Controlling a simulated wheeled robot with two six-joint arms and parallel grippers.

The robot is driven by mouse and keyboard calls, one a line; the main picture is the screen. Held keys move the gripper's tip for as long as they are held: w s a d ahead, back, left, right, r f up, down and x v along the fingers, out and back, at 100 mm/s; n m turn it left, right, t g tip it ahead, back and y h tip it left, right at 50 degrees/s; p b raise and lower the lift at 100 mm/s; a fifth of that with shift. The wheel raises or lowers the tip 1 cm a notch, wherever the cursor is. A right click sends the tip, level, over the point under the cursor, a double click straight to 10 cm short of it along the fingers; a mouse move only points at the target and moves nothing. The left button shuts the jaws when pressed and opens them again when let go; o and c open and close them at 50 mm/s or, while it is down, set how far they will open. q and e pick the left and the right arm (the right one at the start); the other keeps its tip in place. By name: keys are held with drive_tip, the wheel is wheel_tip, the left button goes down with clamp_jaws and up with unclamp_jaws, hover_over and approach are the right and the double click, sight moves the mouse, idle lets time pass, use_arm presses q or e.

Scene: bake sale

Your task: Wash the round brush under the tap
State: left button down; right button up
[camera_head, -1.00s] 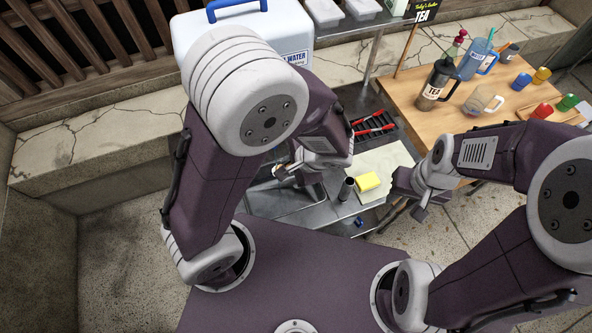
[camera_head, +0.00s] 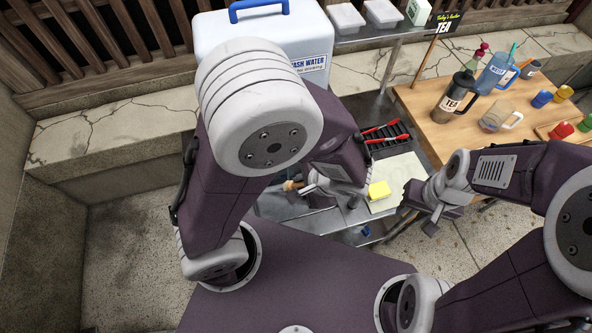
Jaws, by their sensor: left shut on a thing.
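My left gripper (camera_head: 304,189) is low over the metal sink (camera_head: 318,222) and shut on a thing. A small tan piece (camera_head: 291,186) shows at its fingertips and looks like part of the round brush; the bristles cannot be made out. The white wash water container (camera_head: 262,48) with a blue handle stands behind my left arm. Its tap is hidden behind that arm. My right gripper (camera_head: 420,222) hangs beside the sink stand, near the table; its fingers are too small to judge.
The wooden table (camera_head: 430,105) at right holds a tea jug (camera_head: 456,97), a water jug (camera_head: 495,72) and several coloured pots.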

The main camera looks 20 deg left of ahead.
use_arm(q)
drive_tip(key=s, duration=0.1)
drive_tip(key=s+d, duration=0.1)
drive_tip(key=s, duration=0.1)
drive_tip(key=shift+s+d, duration=0.15)
drive_tip(key=shift+s, duration=0.15)
idle(1.1)
